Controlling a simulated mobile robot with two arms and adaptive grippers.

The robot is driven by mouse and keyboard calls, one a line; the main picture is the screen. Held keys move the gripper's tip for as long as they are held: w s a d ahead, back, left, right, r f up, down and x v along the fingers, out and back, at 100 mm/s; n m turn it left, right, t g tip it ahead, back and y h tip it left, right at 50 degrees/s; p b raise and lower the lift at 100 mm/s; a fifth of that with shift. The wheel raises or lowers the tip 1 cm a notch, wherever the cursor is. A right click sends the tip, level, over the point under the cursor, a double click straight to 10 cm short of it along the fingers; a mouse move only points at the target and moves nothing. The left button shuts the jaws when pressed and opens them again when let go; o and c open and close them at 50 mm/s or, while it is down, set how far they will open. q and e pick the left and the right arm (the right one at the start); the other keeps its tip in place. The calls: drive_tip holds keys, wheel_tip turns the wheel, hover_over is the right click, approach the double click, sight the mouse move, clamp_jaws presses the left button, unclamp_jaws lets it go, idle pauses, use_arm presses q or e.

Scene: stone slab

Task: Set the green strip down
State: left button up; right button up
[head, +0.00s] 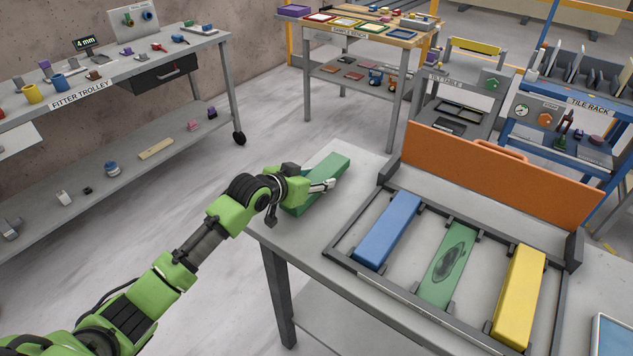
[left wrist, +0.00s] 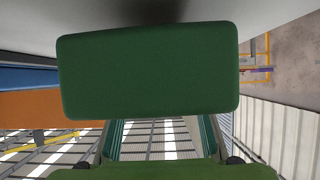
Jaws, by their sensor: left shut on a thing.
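A green strip (head: 322,178) is at the left end of the stone slab table (head: 350,230). My left gripper (head: 318,187) is shut on it, reaching in from the left. In the left wrist view the green strip (left wrist: 150,70) fills the upper middle, between the fingers. I cannot tell whether its underside touches the table. A dark frame (head: 345,262) on the table holds a blue strip (head: 388,228), a second green strip with a dark patch (head: 448,265) and a yellow strip (head: 519,295). My right gripper is not in view.
An orange panel (head: 500,176) stands upright along the frame's back edge. The fitter trolley (head: 150,72), sample bench (head: 365,38) and tile rack (head: 575,105) stand behind. Bare table shows left of the frame.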

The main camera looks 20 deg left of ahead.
use_arm(q)
drive_tip(key=shift+f, duration=0.6)
drive_tip(key=shift+f, duration=0.2)
drive_tip(key=o, duration=1.4)
drive_tip(key=shift+o, duration=0.2)
drive_tip(key=shift+r, duration=0.2)
drive_tip(key=v, duration=1.2)
drive_tip(key=shift+s+f, duration=0.1)
drive_tip(key=shift+f, duration=0.05)
